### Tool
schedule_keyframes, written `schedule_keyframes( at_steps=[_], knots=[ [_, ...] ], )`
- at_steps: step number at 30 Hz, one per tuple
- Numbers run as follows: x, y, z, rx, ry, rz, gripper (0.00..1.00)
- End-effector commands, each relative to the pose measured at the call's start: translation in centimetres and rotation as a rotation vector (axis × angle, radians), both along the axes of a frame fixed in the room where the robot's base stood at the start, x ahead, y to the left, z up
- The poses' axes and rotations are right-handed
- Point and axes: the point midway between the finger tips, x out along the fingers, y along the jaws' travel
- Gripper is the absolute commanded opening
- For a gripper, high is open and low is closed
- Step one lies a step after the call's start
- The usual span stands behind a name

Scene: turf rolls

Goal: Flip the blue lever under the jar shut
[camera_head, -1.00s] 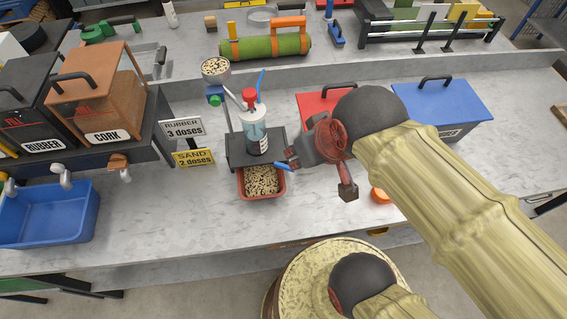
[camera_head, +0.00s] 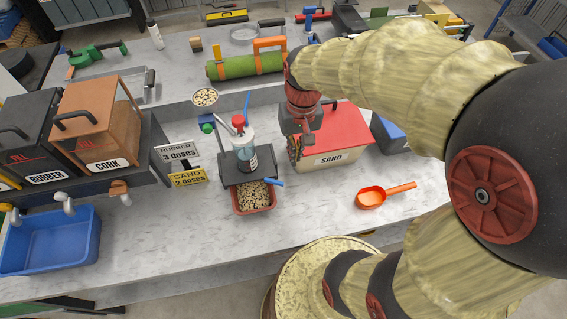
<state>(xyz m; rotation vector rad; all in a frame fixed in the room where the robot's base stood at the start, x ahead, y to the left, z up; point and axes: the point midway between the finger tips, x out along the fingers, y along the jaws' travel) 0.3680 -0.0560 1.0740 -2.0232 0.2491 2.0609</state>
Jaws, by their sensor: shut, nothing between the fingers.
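The jar (camera_head: 243,157), clear with a red cap and some dark contents, stands upright on a small black stand (camera_head: 234,177). The blue lever (camera_head: 274,183) sticks out to the right at the stand's front edge, below the jar. Its inner end is too small to make out. A red tray (camera_head: 254,209) of speckled granules sits under the stand's front. My gripper (camera_head: 301,154) is shut and empty. It is up and to the right of the lever, apart from it, in front of the sand box.
The red-lidded sand box (camera_head: 328,157) stands right of the jar. An orange scoop (camera_head: 384,195) lies on the bench at right. Dose signs (camera_head: 182,164) stand at left, beside the rubber and cork boxes (camera_head: 98,130). A green turf roll (camera_head: 246,65) lies behind.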

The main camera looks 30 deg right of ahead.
Motion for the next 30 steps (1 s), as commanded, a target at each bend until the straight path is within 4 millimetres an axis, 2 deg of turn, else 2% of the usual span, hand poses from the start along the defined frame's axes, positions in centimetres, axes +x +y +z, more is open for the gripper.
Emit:
schedule_keyframes(
  at_steps=[6,14,18,30],
  knots=[
    [2.5,-1.5,-2.5,0.064,0.156,-0.143,0.0],
    [5.7,-2.2,-5.8,0.128,0.302,-0.332,0.0],
    [7.8,-1.9,-4.8,0.144,0.308,-0.427,0.0],
    [7.3,-1.6,-4.5,0.144,0.333,-0.48,0.0]
  ],
)
